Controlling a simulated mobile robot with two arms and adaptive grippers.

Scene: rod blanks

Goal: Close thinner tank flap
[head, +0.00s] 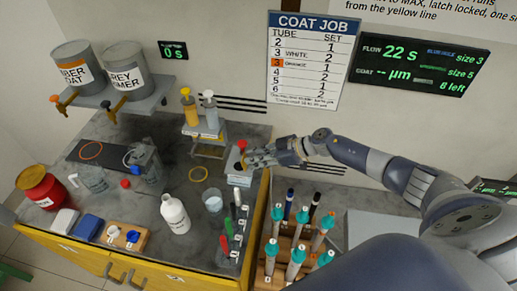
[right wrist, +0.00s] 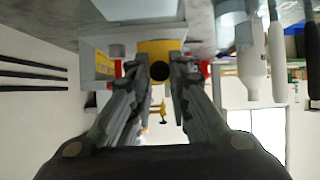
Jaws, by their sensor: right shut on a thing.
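My right gripper (head: 246,158) reaches in from the right to a small grey box-like unit (head: 234,164) at the right edge of the dark bench. A red knob (head: 241,144) shows at the top of this unit. In the right wrist view my right gripper (right wrist: 160,72) is shut on a yellow part (right wrist: 156,47) with a dark round spot between the fingers. Red pieces show on both sides of the fingertips, and a grey body with a yellow label (right wrist: 104,64) stands beside them. I cannot tell which part is the thinner tank flap. My left gripper is not in view.
A pump-bottle stand (head: 208,134), a clear beaker (head: 213,201) and a white bottle (head: 174,213) stand near the unit. A wooden rack (head: 287,262) of teal-topped rods is below my right arm. A red drum (head: 40,187) stands far left.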

